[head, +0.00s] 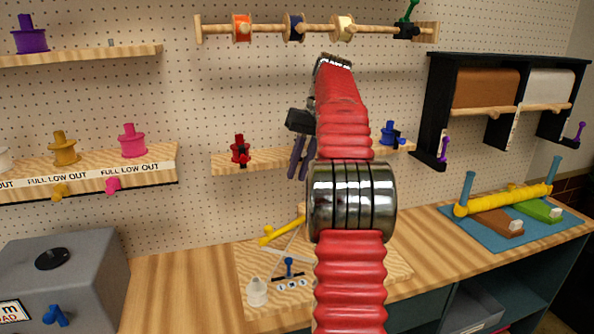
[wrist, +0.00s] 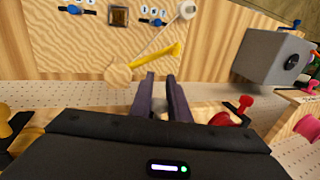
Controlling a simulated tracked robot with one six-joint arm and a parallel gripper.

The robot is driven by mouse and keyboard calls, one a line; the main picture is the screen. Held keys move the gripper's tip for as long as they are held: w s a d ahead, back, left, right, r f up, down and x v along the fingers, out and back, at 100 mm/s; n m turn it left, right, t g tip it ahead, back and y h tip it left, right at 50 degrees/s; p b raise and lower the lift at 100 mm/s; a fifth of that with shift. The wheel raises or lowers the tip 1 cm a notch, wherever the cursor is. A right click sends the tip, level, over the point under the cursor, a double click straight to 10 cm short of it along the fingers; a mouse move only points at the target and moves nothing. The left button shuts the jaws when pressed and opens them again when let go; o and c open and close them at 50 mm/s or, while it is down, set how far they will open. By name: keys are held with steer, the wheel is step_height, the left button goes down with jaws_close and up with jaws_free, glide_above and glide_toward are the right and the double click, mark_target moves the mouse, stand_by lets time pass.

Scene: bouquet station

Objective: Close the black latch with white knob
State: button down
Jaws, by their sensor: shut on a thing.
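My gripper (head: 298,177) has its dark purple fingers pointing down in front of the middle shelf, left of my red arm. In the wrist view my gripper (wrist: 162,75) has its fingers close together with a narrow gap. A small white patch, apparently the white knob (wrist: 161,116), shows low between the fingers. The gripper is shut on it. The black latch body is hidden behind the fingers and wrist, so its position cannot be told. In the head view the arm and gripper cover that part of the shelf.
A red spool with a black latch (head: 241,150) stands left on the middle shelf (head: 270,160), and a blue spool (head: 389,132) stands right. A grey box (head: 60,275) stands left.

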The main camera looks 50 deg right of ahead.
steer(key=shift+w+r+g, duration=0.1)
steer(key=shift+r+g, duration=0.05)
steer(key=shift+g, duration=0.15)
stand_by(0.4)
steer(key=c, duration=1.7)
jaws_free()
